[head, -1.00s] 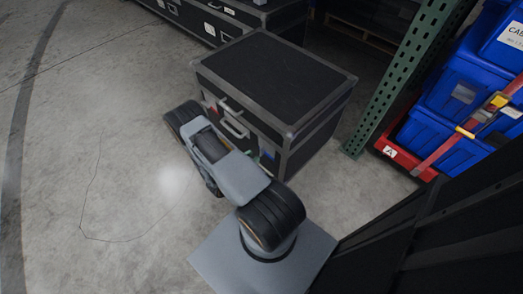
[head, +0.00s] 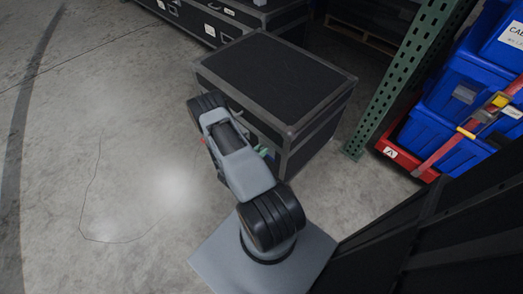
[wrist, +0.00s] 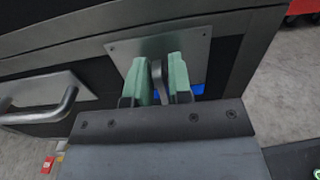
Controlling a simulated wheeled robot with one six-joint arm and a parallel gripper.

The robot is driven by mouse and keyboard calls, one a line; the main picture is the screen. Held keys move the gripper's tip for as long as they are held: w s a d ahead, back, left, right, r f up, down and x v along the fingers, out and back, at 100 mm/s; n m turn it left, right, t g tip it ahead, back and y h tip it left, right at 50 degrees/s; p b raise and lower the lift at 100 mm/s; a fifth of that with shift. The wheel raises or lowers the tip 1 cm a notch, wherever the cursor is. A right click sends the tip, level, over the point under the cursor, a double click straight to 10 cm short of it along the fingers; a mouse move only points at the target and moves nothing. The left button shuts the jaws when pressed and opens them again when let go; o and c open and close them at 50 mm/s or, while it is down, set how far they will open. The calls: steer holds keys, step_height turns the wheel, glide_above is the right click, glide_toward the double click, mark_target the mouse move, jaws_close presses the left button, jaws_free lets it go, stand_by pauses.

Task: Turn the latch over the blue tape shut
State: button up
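The black case (head: 275,78) stands on the floor in the head view, its front mostly hidden behind my arm. In the wrist view, a grey latch lever (wrist: 158,82) stands out from a metal plate (wrist: 202,50) on the case front. The blue tape (wrist: 212,90) shows at the plate's lower edge, partly hidden by my gripper. My gripper (wrist: 162,76) has its two green fingertips close on either side of the lever. I cannot tell whether they press on it. In the head view, green bits of the fingertips (head: 263,152) show beside the case front.
A metal handle (wrist: 45,105) is left of the latch on the case front. A green rack post (head: 405,75) and blue totes (head: 445,135) on a red base stand to the right. More black cases (head: 225,18) are behind. The floor at left is clear.

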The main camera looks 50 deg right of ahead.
jaws_close()
steer(key=shift+m, duration=0.3)
steer(key=shift+s+a+f+m+b, duration=0.1)
steer(key=shift+s+f+m+b, duration=0.15)
steer(key=shift+m+b, duration=1.8)
steer(key=shift+s+d+f+m+b, duration=0.1)
steer(key=shift+s+f+m+b, duration=0.3)
steer(key=shift+m, duration=3.3)
steer(key=shift+s+a+f+m+b, duration=0.15)
steer(key=shift+m+b, duration=1.2)
steer(key=shift+m, duration=1.5)
steer(key=shift+o, duration=1.5)
jaws_free()
